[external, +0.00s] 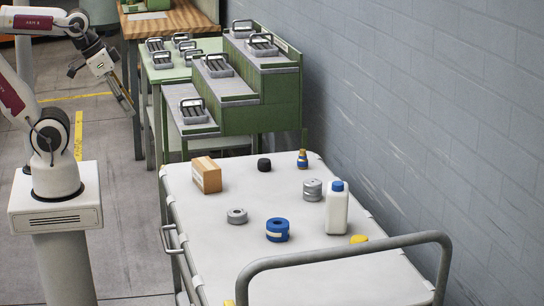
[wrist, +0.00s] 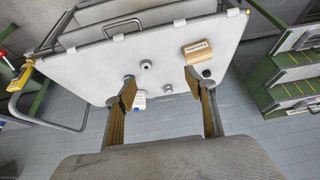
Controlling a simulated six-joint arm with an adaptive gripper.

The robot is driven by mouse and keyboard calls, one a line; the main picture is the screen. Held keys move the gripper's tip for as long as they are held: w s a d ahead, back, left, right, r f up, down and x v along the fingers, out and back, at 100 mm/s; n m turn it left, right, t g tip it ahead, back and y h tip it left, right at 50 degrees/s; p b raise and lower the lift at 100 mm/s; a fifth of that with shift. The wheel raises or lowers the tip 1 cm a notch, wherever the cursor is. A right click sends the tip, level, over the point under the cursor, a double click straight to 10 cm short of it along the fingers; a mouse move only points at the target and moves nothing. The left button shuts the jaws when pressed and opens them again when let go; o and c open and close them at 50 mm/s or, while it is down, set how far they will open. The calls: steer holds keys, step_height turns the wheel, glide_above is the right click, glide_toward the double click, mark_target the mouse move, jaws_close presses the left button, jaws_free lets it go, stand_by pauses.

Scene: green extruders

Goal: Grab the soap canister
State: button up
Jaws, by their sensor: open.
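The soap canister appears to be the white bottle with a blue cap (external: 337,210), upright near the right side of the white cart top. In the wrist view, a small white and blue shape (wrist: 139,101) beside the left finger looks like part of it; the rest is hidden. My gripper (external: 127,103) is open and empty, high at the left, well apart from the cart and the bottle. In the wrist view, my gripper's two fingers (wrist: 160,80) are spread wide with nothing held between them.
A grey rail (external: 340,252) rises in front. Green stepped shelves (external: 262,105) stand behind.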

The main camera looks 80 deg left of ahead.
steer(key=o, duration=0.7)
steer(key=shift+c, duration=0.2)
steer(key=shift+w, duration=0.15)
steer(key=w+d+m+t+h, duration=0.1)
steer(key=w+d+t, duration=0.2)
steer(key=w, duration=1.4)
steer(key=w+d+m+t, duration=0.1)
steer(key=w+d+t, duration=0.25)
steer(key=w, duration=1.35)
steer(key=w+d+f+m+t+h, duration=0.2)
steer(key=w+d+f+t+h, duration=0.3)
steer(key=w+d+f, duration=0.8)
steer(key=shift+f, duration=1.25)
